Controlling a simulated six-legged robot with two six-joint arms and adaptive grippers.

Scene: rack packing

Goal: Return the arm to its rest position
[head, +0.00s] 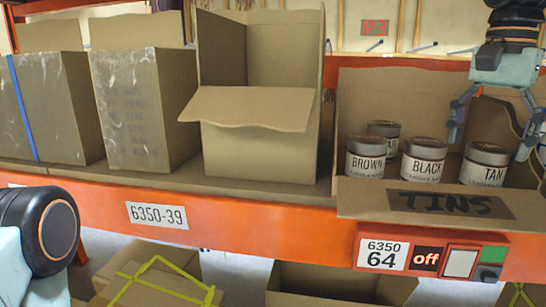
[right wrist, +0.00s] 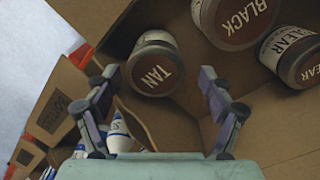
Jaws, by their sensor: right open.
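My right gripper (head: 489,145) hangs over the open cardboard box marked TINS (head: 450,205) on the shelf. Its jaws are open and empty, spread around the TAN tin's position in the head view. The TAN tin (head: 484,165) stands upright in the box at the right. In the right wrist view, the gripper (right wrist: 154,78) is apart from the TAN tin (right wrist: 155,65), which lies beyond the fingertips. The BLACK tin (head: 423,160) and BROWN tin (head: 365,157) stand to its left. A tin (head: 384,129) behind them is partly hidden; the wrist view shows a CLEAR tin (right wrist: 288,55). My left gripper is out of view.
An open empty-looking box (head: 262,150) and closed-sided boxes (head: 145,105) stand left on the orange shelf (head: 270,228). The TINS box's raised flaps flank the right gripper. White bottles (right wrist: 120,135) show below the fingers in the wrist view.

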